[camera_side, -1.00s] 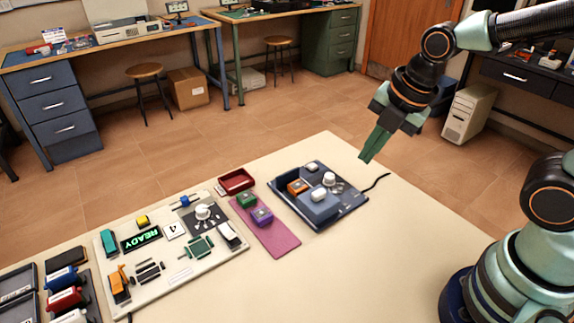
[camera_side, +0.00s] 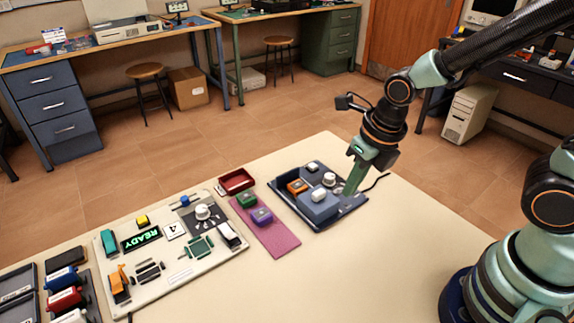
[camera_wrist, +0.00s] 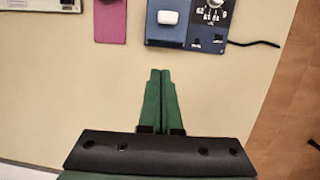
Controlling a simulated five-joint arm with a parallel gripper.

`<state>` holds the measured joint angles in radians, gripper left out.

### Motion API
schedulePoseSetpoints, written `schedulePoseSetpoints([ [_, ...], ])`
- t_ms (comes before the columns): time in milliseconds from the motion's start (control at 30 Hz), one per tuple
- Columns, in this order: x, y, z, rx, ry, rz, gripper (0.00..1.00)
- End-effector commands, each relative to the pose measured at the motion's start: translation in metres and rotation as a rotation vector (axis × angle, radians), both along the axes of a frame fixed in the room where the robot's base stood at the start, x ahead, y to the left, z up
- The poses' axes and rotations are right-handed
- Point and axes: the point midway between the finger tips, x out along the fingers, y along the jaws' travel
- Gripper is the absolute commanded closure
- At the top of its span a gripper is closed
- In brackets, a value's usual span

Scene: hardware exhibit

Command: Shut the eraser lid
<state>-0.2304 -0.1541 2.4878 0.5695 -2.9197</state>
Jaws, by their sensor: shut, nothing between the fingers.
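The eraser is a dark blue unit (camera_side: 345,211) on the table in the side view. A blue-grey block with a white handle (camera_side: 318,208), which looks like its lid, sits at its front; an orange block (camera_side: 297,187) shows uncovered beside it. The lid-like block also shows in the wrist view (camera_wrist: 167,32), top centre, with its white handle. My gripper (camera_side: 348,191) is shut and empty, pointing down at the eraser's right side, close to the dial. In the wrist view its green fingers (camera_wrist: 160,73) are together, below the eraser's edge. Contact cannot be told.
A purple mat (camera_side: 283,243) with a green block (camera_side: 246,201) and a purple block (camera_side: 262,216) lies left of the eraser. A red tray (camera_side: 237,181) stands behind it. A white board (camera_side: 150,285) with several parts is farther left. A black cable (camera_side: 378,181) leaves the eraser's right. The front table is clear.

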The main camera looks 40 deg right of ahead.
Motion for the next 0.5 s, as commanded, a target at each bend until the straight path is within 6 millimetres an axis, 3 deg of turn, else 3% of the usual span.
schedulePoseSetpoints([
  [500, 0.015, -0.001, -0.064, -0.003, 0.004, -0.003, 1.00],
])
